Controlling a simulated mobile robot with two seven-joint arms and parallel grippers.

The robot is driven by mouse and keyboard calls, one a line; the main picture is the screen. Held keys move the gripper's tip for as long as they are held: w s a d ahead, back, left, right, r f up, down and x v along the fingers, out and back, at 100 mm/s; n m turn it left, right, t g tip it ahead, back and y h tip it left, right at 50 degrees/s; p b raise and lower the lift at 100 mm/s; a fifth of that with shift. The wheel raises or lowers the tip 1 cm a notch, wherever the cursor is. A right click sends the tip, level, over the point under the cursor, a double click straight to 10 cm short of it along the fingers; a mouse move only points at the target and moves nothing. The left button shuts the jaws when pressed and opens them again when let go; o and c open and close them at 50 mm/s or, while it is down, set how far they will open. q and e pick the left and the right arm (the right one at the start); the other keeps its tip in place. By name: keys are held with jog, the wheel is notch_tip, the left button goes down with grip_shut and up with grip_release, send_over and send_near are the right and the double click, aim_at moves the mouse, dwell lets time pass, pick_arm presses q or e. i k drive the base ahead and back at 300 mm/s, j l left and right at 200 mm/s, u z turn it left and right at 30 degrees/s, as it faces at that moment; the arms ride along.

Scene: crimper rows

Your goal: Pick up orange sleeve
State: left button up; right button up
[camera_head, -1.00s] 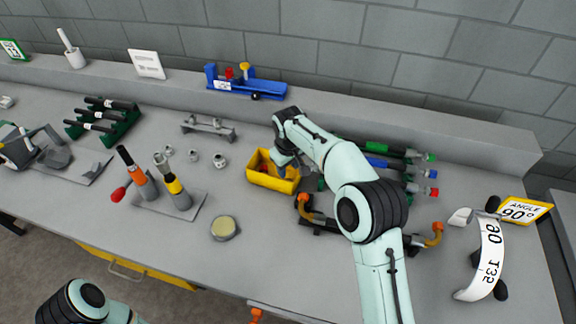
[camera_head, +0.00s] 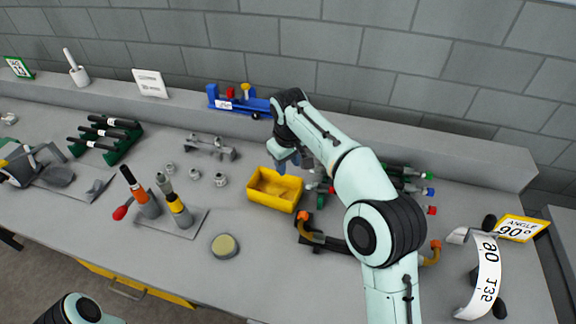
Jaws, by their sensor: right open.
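A yellow bin (camera_head: 272,204) stands on the bench near the middle. Its inside looks yellow-orange, and I cannot make out a separate orange sleeve in it. My right gripper (camera_head: 285,163) is open, above and just behind the bin's back rim. Its fingers are small and partly hidden by its own wrist. An upright tool with an orange band (camera_head: 140,194) stands in a grey base to the left, apart from the gripper. My left gripper is out of view; only a piece of my left arm shows at the bottom left.
A black bar with orange ends (camera_head: 318,236) lies right of the bin, partly behind my right arm. Green, blue and red-tipped rods lie behind that arm. A round pad (camera_head: 225,245) sits in front. A blue fixture (camera_head: 238,103) stands on the back ledge.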

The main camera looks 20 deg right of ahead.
aim_at(140, 196)
jog(key=k, duration=1.5)
